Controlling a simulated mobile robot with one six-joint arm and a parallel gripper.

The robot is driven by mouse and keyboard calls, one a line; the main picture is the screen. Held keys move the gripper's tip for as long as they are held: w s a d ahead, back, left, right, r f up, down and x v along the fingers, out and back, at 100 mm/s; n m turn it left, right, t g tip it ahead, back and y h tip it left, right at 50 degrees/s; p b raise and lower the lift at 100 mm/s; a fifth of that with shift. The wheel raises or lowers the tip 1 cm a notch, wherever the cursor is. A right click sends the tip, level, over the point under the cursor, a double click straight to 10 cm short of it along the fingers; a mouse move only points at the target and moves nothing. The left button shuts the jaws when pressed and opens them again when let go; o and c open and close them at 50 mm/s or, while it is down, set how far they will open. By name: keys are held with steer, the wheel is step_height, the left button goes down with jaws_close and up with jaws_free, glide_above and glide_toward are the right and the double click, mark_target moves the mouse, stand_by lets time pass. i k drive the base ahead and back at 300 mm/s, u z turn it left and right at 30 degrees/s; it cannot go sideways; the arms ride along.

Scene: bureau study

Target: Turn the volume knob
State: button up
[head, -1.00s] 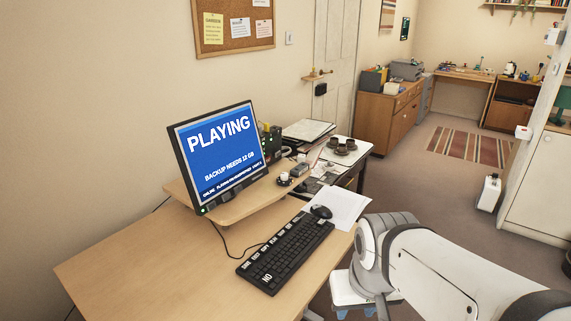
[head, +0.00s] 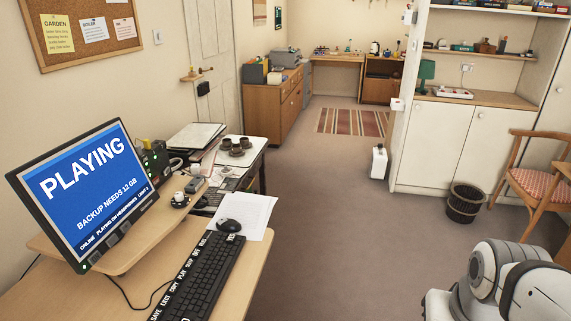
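I cannot pick out the volume knob with certainty. A small round black piece with a pale top (head: 180,199) sits on the raised wooden shelf, right of the monitor. A dark box with small lights (head: 153,160) stands behind the monitor, and its details are too small to read. The monitor (head: 90,195) shows "PLAYING", "BACKUP NEEDS 12 GB" and a line about headphones. A row of dark buttons runs along its lower edge. Only links of my arm show at the lower right, away from the desk. My gripper is out of the picture.
The black keyboard (head: 198,275), mouse (head: 229,226) and a paper sheet (head: 250,212) lie on the desk. A side table (head: 250,165) with cups stands behind. A waste basket (head: 464,203) and a wooden chair (head: 540,190) are at right. The middle carpet is clear.

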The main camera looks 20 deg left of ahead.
mark_target(178, 195)
steer(key=z, duration=0.3)
steer(key=i, duration=0.65)
steer(key=u, duration=2.3)
steer(key=i, duration=1)
steer(key=z, duration=0.05)
